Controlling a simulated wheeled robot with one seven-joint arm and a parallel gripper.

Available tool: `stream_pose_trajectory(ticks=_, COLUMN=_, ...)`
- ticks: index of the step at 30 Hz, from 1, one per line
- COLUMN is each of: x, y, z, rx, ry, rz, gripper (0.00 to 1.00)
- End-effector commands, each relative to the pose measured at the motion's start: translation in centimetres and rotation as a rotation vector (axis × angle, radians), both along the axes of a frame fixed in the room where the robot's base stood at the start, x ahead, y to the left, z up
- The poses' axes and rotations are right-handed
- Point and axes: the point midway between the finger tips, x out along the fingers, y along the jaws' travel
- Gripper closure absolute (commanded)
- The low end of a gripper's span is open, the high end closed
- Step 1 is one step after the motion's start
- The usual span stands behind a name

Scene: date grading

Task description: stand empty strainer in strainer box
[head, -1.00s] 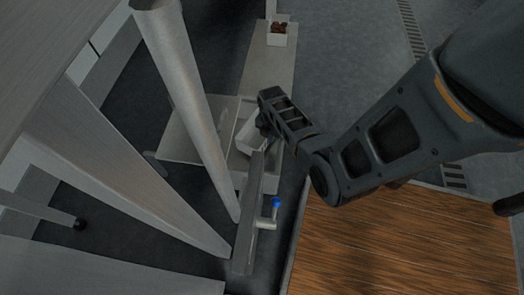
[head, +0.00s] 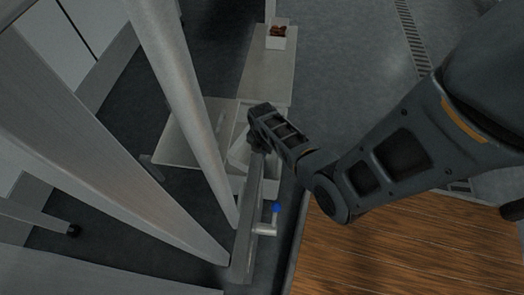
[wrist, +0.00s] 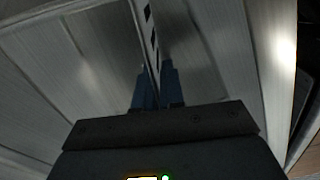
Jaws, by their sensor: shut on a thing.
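My gripper (wrist: 157,92) has its blue fingers closed on a thin white wall with a row of dark slots, which looks like the strainer (wrist: 148,30). In the head view my gripper (head: 258,143) is at the pale box-like stand beyond the grey post. The strainer shows there as a white, tilted shape (head: 238,153) just left of the gripper, partly hidden by it. The strainer box seems to be the pale-walled box (head: 270,178) around and below it. I cannot tell whether the strainer touches it.
A white container with brown dates (head: 277,38) stands at the far end of the pale bench (head: 266,78). A tap with a blue knob (head: 275,208) is nearer. Large grey posts (head: 185,90) cross the left side. A wooden surface (head: 390,245) lies at lower right.

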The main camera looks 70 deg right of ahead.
Motion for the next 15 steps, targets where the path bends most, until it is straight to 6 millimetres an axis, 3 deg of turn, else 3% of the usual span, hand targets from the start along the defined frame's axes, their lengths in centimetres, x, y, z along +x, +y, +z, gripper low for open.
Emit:
stream_pose_trajectory(ticks=1, x=0.02, y=-0.01, z=-0.28, rx=0.000, ry=0.000, rz=0.000, gripper=1.00)
stream_pose_trajectory(ticks=2, x=0.00, y=-0.01, z=-0.28, rx=0.000, ry=0.000, rz=0.000, gripper=0.91)
stream_pose_trajectory(ticks=9, x=0.00, y=-0.01, z=-0.18, rx=0.000, ry=0.000, rz=0.000, gripper=0.68)
stream_pose_trajectory(ticks=15, x=-0.01, y=-0.01, z=-0.18, rx=0.000, ry=0.000, rz=0.000, gripper=0.66)
